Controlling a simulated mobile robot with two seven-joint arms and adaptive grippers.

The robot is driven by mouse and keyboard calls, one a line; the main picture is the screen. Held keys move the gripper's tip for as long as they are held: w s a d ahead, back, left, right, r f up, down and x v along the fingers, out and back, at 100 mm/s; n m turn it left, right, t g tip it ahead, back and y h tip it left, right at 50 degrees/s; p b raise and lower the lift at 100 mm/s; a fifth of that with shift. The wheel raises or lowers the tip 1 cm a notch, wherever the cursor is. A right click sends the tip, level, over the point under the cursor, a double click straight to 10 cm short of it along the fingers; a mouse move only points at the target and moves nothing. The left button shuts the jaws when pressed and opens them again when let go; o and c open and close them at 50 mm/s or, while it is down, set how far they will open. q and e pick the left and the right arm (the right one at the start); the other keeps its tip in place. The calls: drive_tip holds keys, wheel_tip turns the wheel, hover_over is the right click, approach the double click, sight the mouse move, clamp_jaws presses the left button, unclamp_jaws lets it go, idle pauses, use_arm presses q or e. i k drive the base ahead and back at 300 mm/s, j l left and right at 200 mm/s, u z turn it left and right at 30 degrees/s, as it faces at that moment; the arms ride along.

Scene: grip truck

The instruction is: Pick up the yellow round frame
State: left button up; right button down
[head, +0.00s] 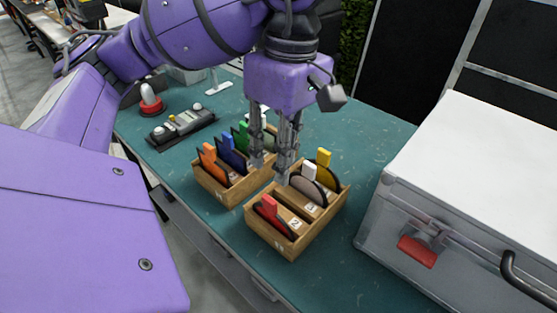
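The yellow round frame (324,157) stands upright at the far right end of the right wooden box (313,231). Its yellow tab sticks up above the box, and the box wall and the white-tabbed frame hide part of its ring. My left gripper (269,169) points down between the two wooden boxes, left of the yellow frame and apart from it. Its two fingers are spread, with nothing seen between them. My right gripper is not in view.
A white-tabbed frame (309,171) and a red one (269,206) share the right box. The left box (231,194) holds orange (208,161), blue (229,147) and green (240,134) frames. A large grey case (400,215) stands right; a control panel (181,127) lies left.

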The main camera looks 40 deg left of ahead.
sight(325, 175)
drive_tip(key=k, duration=1)
